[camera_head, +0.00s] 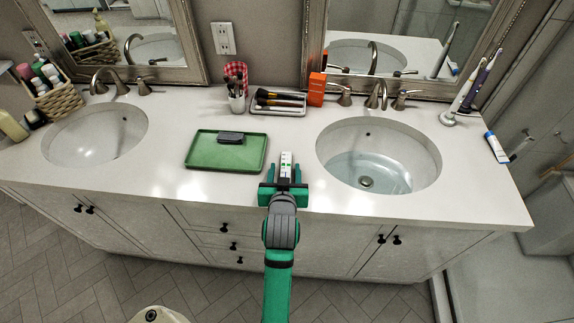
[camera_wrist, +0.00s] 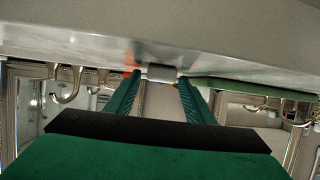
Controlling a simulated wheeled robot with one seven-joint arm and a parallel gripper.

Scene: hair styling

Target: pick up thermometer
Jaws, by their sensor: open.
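A small white device with dark and green marks, which looks like the thermometer (camera_head: 286,160), is on the counter near its front edge, right of the green tray. My gripper (camera_head: 285,178) is at the counter's front edge with its jaws open, and the device lies straight ahead of it, in line with the gap.
The green tray (camera_head: 198,160) holds a dark grey item (camera_head: 231,138). A filled sink (camera_head: 375,150) is to the right. The counter between tray and right sink is mostly clear.

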